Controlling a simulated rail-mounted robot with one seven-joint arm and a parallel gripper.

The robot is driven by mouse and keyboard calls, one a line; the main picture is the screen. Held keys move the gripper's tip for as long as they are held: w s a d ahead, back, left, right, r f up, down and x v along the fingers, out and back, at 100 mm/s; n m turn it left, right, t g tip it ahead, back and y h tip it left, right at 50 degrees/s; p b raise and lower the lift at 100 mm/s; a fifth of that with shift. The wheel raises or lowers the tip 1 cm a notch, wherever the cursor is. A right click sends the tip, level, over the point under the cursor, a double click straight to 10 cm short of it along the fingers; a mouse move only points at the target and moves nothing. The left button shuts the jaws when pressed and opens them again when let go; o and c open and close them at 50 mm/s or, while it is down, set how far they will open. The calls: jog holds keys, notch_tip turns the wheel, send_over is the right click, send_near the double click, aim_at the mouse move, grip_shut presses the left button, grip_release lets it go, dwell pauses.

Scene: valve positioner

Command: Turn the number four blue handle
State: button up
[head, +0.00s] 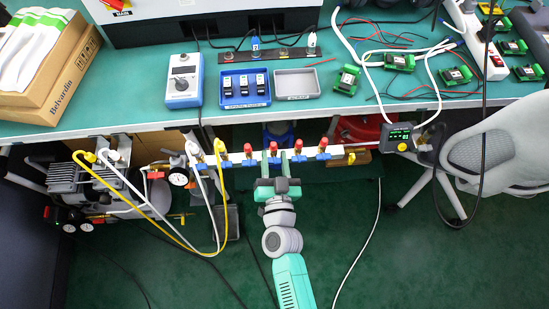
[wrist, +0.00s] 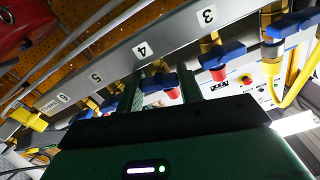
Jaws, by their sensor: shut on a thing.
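The manifold (head: 237,158) is a pale bar under the bench's front edge with a row of blue handles and red caps. In the wrist view, its face (wrist: 115,65) carries printed numbers, with the 4 above my fingers. The number four blue handle (wrist: 157,83) lies between my two fingers, with a red cap beside it. My gripper (head: 275,167) reaches up to the bar from below, and its fingers (wrist: 162,88) are shut on this handle. Part of the handle is hidden by the fingers, so its exact angle is hard to tell.
The number three handle (wrist: 222,57) sits close to my right finger in the wrist view. Yellow and white hoses (head: 219,205) hang at the manifold's left end. A gauge box (head: 398,138) is at its right end. A grey chair (head: 480,155) stands at right. Green floor below is mostly free.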

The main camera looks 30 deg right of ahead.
jog(key=o, duration=0.7)
jog(key=p+v, duration=0.2)
jog(key=v, duration=0.6)
jog(key=shift+w, duration=0.1)
